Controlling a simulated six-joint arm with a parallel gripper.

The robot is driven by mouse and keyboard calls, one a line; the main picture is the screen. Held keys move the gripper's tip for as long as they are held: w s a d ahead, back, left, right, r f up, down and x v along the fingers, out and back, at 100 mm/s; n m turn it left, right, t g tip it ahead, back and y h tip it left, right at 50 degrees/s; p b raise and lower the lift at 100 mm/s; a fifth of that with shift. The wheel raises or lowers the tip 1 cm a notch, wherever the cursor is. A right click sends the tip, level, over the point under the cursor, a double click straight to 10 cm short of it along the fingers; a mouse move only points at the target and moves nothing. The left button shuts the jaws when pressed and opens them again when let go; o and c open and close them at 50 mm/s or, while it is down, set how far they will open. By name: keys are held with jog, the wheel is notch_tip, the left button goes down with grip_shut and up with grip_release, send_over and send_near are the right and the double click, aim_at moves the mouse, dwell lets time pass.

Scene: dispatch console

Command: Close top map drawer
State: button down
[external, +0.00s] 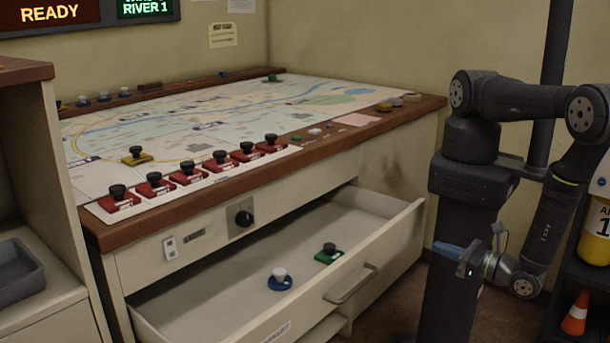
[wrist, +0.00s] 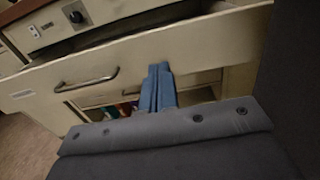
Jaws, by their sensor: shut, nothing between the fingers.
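The top map drawer (external: 393,252) is pulled well out of the cream cabinet below the map table. Its bar handle (external: 351,284) is on the front face. Inside lie a blue piece with a white knob (external: 280,280) and a green piece with a black knob (external: 329,254). My gripper (external: 440,249) is to the right of the drawer front, its blue fingers shut and empty. In the wrist view the drawer front (wrist: 205,42) spans the top, with the handle (wrist: 87,81) left of my shut fingers (wrist: 158,66). I cannot tell whether they touch the front.
The map table top (external: 230,115) carries a row of red knobbed blocks (external: 187,173). A black dial (external: 243,218) is on the panel above the drawer. Coloured items (wrist: 122,108) show below the drawer front. An orange cone (external: 575,315) stands at lower right.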

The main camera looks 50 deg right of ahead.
aim_at(390, 230)
jog(key=w, duration=1.2)
jog(key=shift+w, duration=0.1)
jog(key=w, duration=2.3)
jog(key=shift+w, duration=0.6)
jog(key=shift+w+r, duration=0.1)
jog(key=shift+w, duration=0.15)
jog(key=shift+s, duration=7.35)
